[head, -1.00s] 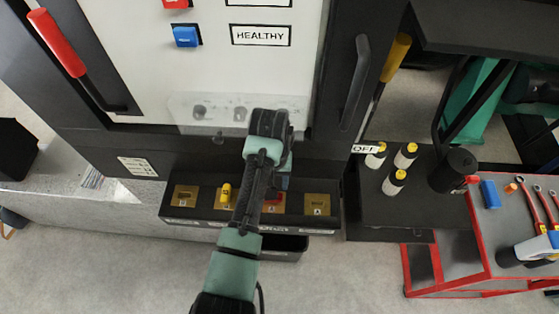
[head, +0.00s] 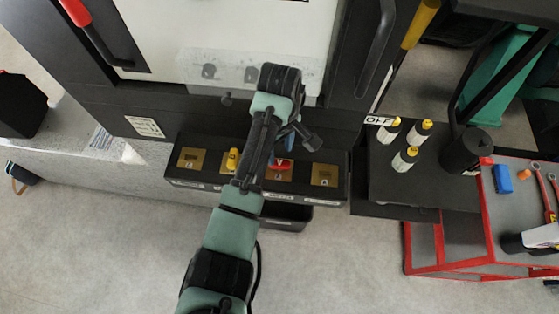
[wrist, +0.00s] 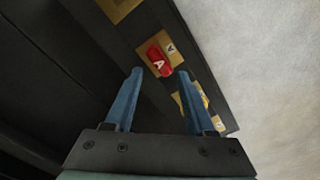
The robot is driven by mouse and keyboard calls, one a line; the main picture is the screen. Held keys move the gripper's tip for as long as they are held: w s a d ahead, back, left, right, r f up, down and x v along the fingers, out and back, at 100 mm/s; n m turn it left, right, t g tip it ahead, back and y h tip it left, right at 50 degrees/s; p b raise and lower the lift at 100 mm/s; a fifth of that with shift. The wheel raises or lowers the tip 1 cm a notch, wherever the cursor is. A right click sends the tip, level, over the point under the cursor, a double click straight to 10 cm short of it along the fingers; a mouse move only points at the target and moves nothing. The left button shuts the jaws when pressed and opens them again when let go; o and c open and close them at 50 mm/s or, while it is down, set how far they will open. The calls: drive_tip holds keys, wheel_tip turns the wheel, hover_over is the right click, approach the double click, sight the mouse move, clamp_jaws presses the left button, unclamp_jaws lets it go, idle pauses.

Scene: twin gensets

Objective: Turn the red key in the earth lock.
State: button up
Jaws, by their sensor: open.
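The red key (wrist: 157,62), marked with a white A, sits in a brass lock plate (wrist: 172,45) in the wrist view. In the head view the red key (head: 284,166) shows just right of my forearm, partly covered by it. My gripper (wrist: 160,73) is open and empty. Its two blue fingers point at the key, one tip to either side of it in the picture. I cannot tell how far they are above it. In the head view my arm hides most of the fingers.
The black lock shelf (head: 335,170) also holds a yellow key (head: 232,160) and other brass plates (head: 324,175). The white cabinet door (head: 230,35) stands behind. On the right are yellow-topped posts (head: 405,158), a black cylinder (head: 466,150) and a red-framed cart (head: 490,240).

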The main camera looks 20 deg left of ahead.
sight(279, 162)
drive_tip(key=shift+f+n, duration=0.15)
drive_tip(key=shift+n, duration=0.55)
drive_tip(key=shift+d+r+n, duration=0.1)
drive_tip(key=shift+r+n, duration=0.2)
drive_tip(key=shift+n, duration=0.3)
drive_tip(key=shift+n+p, duration=0.9)
drive_tip(key=shift+p, duration=0.15)
drive_tip(key=n+p, duration=0.1)
drive_tip(key=n, duration=0.2)
drive_tip(key=shift+f, duration=0.2)
drive_tip(key=shift+n, duration=0.3)
wheel_tip(279, 162, down, 6)
drive_tip(key=b, duration=0.3)
drive_tip(key=shift+b, duration=0.4)
clamp_jaws()
